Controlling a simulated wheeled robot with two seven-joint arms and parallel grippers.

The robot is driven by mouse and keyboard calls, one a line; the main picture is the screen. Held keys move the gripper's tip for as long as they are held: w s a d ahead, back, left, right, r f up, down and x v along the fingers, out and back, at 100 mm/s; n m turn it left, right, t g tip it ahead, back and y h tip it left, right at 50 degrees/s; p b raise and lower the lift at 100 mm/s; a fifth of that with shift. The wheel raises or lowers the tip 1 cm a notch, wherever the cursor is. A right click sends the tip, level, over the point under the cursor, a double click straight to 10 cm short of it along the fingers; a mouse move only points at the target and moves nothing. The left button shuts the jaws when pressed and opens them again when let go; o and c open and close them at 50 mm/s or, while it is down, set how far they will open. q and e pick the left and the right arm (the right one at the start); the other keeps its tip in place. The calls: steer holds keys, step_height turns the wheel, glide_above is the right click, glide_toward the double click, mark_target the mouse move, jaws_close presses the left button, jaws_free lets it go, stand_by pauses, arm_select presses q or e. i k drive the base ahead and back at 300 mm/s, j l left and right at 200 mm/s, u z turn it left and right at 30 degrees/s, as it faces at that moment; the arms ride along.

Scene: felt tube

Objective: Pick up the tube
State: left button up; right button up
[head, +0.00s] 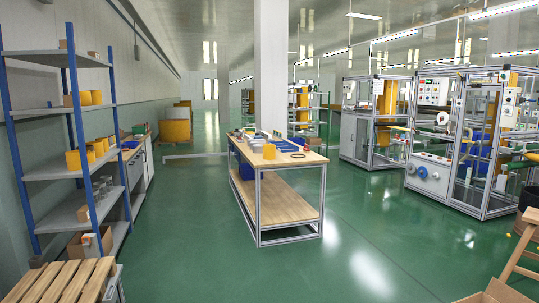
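I cannot tell for certain which thing is the tube. Several yellow, rounded pieces (73,161) that could be felt tubes stand on a middle shelf of the blue-post rack at the left. More yellow pieces (91,98) sit on the shelf above. A single yellow piece (269,151) stands on the near part of the wooden-topped workbench (308,157) in the middle. All are far from me and small in view. Neither of my grippers shows in the head view.
The shelf rack (72,125) lines the left wall. A slatted wooden table (65,282) is near at bottom left. Glass-walled machines (430,175) stand at right; a wooden stool (520,245) and cardboard box (497,292) are at lower right. Green floor (200,250) is free before the workbench.

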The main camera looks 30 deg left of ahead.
mark_target(268, 150)
steer(key=i+j+u, duration=0.4)
steer(key=i, duration=0.5)
steer(key=i+u, duration=0.4)
steer(key=i, duration=2.9)
